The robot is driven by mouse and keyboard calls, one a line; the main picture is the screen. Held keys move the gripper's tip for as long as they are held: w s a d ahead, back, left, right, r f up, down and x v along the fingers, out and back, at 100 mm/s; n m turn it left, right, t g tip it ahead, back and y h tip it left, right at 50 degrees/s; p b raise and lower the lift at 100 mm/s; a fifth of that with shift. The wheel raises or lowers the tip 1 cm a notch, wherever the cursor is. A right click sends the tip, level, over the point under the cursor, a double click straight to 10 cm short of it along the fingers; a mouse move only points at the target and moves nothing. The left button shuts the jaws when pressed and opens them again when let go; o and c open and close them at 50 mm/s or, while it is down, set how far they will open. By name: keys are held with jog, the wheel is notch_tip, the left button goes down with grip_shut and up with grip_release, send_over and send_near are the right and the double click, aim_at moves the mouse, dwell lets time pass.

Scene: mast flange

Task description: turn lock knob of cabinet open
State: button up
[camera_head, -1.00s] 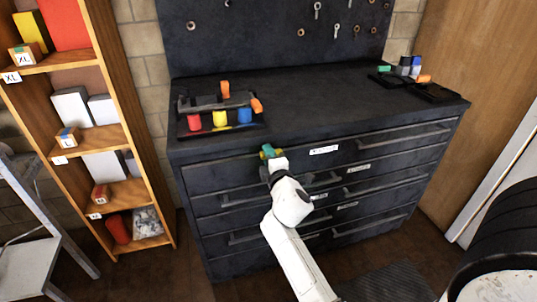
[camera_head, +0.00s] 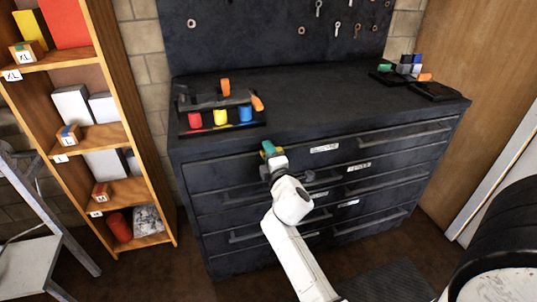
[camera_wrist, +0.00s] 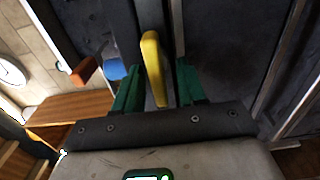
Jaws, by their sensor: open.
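The dark cabinet (camera_head: 330,158) stands in front of me with several drawers. My gripper (camera_head: 268,149) is at its upper front edge, left of the top drawer's label. In the wrist view, a yellow elongated knob (camera_wrist: 153,66) lies between the green fingers of my gripper (camera_wrist: 158,88). The fingers are open, with a visible gap to the knob on the right; contact on the left is hard to tell. The knob's base is hidden behind its own handle, and my gripper mostly covers the knob in the head view.
A tray with red, yellow and blue cylinders (camera_head: 219,118) sits on the cabinet top at left. Small blocks (camera_head: 408,67) stand at its back right. A wooden shelf (camera_head: 130,190) is left of the cabinet, a stepladder (camera_head: 35,240) further left. Drawer handles (camera_head: 405,133) stick out in front.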

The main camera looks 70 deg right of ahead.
jog(key=shift+s, duration=0.1)
jog(key=b+v, duration=0.2)
jog(key=v, duration=0.8)
jog(key=shift+s+a, duration=0.2)
jog(key=shift+a, duration=0.05)
jog(key=s+a+f+m+g+y+p, duration=0.3)
jog(key=a+y, duration=0.1)
jog(key=a, duration=0.4)
jog(key=s+a+f+m+g+y+p, duration=0.2)
jog(key=s+a+f+g+y+p, duration=0.1)
jog(key=a, duration=0.6)
jog(key=s+a+f+m+g+y+p, duration=0.2)
jog(key=s+a+f+m+g+y, duration=0.1)
jog(key=a, duration=0.6)
jog(key=s+f+g+y, duration=0.1)
jog(key=s+y, duration=0.1)
jog(key=y, duration=0.1)
jog(key=shift+a+m+g+y+p, duration=0.15)
jog(key=shift+m+g+y+p, duration=0.15)
jog(key=shift+p, duration=0.1)
jog(key=shift+s+f, duration=0.1)
jog(key=shift+f, duration=0.05)
